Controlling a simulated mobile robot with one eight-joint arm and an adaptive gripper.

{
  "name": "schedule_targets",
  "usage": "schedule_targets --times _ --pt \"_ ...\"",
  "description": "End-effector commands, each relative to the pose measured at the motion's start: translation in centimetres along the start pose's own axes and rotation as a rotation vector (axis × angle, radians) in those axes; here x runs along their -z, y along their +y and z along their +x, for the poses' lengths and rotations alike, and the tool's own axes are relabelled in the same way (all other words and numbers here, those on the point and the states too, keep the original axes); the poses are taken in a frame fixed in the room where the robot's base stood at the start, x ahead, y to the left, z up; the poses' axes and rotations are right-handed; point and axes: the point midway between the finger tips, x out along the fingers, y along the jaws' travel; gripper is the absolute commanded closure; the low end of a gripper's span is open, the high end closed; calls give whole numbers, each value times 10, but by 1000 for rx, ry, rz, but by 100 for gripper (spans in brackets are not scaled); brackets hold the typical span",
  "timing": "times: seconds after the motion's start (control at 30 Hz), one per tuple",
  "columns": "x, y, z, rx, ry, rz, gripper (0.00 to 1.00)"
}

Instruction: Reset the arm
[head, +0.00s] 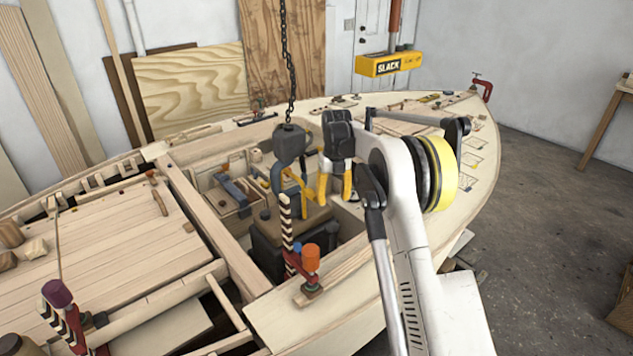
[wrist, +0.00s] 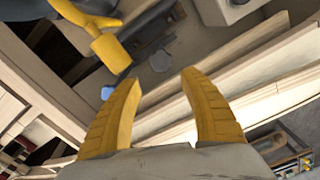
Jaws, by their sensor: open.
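My gripper (head: 335,188) hangs over the boat's open cockpit in the head view, its yellow fingers pointing down. In the wrist view my gripper (wrist: 160,80) shows two yellow fingers well apart with nothing between them. My white arm reaches in from the lower right and bends at a yellow-ringed joint. A dark hoist block (head: 289,145) hangs on a chain just left of my gripper, apart from it.
A plywood boat hull (head: 480,180) fills the middle. A dark box (head: 275,250) sits in the cockpit below. A clamp with an orange handle (head: 310,258) stands on the near edge. A yellow SLACK box (head: 388,65) hangs behind. The floor at right is mostly clear.

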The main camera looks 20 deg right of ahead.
Motion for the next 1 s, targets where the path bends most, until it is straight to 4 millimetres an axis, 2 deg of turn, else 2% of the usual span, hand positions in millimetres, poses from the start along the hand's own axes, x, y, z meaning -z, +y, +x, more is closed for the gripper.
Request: schedule_targets --times 0.17,0.27,0.37,0.5,0.7,0.83,1.0 --pt "3 2 -9 1 -8 -42 50" --pt "13 8 -33 7 -34 -174 50" --pt "34 18 -72 26 -77 -408 50" --pt "77 34 -124 78 -142 -794 50" --pt "152 56 -175 199 -211 -1345 50" --pt "207 68 -193 306 -233 -1697 50" --pt "280 81 -196 482 -224 -2149 50"
